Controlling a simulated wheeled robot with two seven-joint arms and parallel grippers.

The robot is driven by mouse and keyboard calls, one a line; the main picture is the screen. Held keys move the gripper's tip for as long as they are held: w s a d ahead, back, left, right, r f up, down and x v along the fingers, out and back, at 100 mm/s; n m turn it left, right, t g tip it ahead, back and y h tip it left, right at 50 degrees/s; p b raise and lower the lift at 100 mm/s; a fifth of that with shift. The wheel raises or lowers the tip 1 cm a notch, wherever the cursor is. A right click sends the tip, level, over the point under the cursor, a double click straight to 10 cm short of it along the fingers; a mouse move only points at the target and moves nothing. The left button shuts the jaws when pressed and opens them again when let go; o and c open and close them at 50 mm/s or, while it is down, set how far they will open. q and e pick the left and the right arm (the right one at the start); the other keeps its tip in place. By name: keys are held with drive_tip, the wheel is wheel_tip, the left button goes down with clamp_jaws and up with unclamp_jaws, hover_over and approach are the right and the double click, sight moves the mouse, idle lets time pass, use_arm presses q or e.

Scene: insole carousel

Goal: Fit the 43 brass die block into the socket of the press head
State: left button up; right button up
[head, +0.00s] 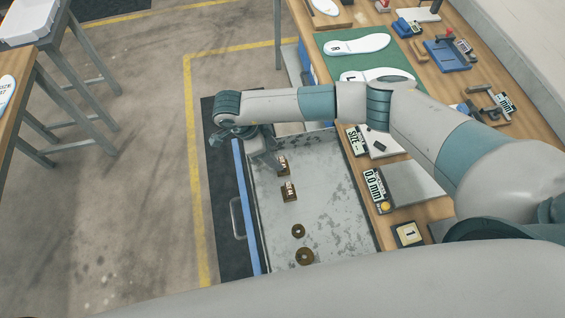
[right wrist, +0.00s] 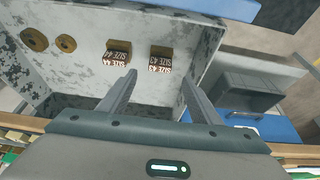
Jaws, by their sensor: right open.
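The 43 brass die block (right wrist: 160,54), labelled SIZE 43, stands in the open grey drawer. In the head view the 43 brass die block (head: 284,166) is partly hidden by my right gripper (head: 270,160). In the right wrist view my right gripper (right wrist: 159,82) is open and empty. Its fingers point toward the 43 block, which shows between and beyond the tips, apart from them. A similar brass block (right wrist: 117,53), labelled SIZE 44, stands beside it. My left gripper is not in view. I cannot make out the press head or its socket.
Two round brass discs (head: 298,231) lie in the same drawer (head: 340,215), which has raised walls and a blue front edge. The wooden bench (head: 440,75) beside it holds insoles on a green mat (head: 400,62), a gauge marked 0.0 mm (head: 375,187) and small fixtures.

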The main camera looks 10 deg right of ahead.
sight(282, 162)
drive_tip(key=shift+d+f, duration=0.1)
drive_tip(key=shift+f, duration=0.2)
drive_tip(key=p+x, duration=0.3)
drive_tip(key=x, duration=0.1)
drive_tip(key=shift+f, duration=0.3)
drive_tip(key=shift+d+f, duration=0.15)
drive_tip(key=shift+f, duration=0.1)
drive_tip(key=shift+c, duration=0.6)
